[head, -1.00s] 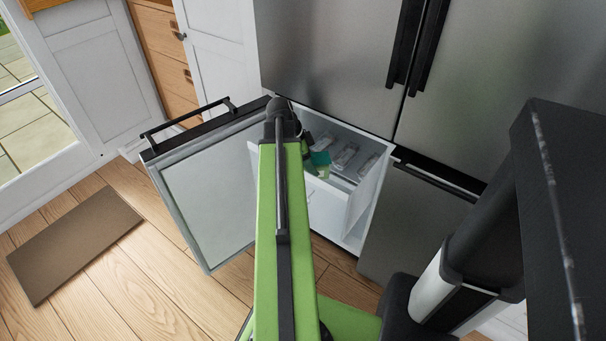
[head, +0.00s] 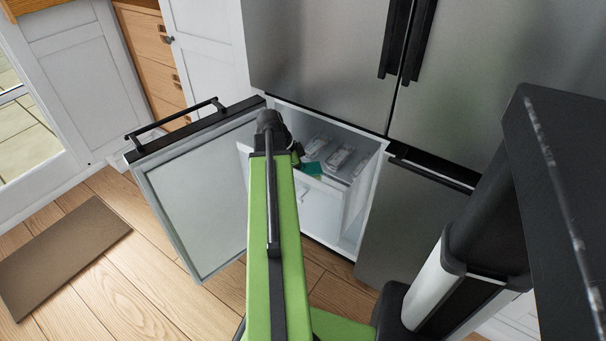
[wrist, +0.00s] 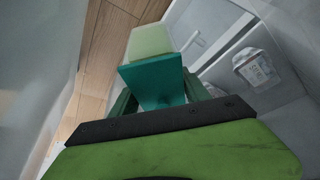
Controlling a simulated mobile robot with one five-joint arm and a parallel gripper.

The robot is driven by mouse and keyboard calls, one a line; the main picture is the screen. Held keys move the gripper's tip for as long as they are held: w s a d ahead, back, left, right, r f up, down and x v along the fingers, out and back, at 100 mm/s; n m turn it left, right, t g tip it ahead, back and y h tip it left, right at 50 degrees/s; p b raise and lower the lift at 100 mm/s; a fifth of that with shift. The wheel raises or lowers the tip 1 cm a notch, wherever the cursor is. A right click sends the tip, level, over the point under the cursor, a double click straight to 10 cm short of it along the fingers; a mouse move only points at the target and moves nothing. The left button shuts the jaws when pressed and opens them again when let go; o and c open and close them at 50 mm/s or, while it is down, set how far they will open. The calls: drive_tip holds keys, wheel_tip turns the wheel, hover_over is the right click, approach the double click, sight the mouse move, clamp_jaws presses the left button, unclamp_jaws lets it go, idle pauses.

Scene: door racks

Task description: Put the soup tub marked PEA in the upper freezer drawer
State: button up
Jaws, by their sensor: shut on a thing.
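The soup tub (wrist: 150,42) is pale green with a teal lid. My gripper (wrist: 160,92) is shut on it, with a dark green finger on either side of the lid. Its marking is not visible. In the head view only a bit of the teal lid (head: 311,168) shows beside my gripper, near the front edge of the pulled-out upper freezer drawer (head: 322,198). In the wrist view the tub appears against the floor and the drawer's front with its handle. I cannot tell its exact height over the drawer.
Several clear packs (head: 340,158) lie in the drawer, with bare room between them. The freezer door (head: 200,190) stands open at left, close to my arm. A closed steel door (head: 415,225) is at right. A brown mat (head: 62,250) lies on the floor.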

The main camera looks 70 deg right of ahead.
drive_tip(key=shift+f, duration=0.3)
drive_tip(key=o, duration=1.3)
drive_tip(key=shift+c, duration=0.2)
drive_tip(key=shift+r, duration=0.15)
drive_tip(key=shift+r, duration=0.3)
drive_tip(key=p+v, duration=1.2)
drive_tip(key=shift+r, duration=0.3)
drive_tip(key=shift+a, duration=0.1)
drive_tip(key=shift+f, duration=0.1)
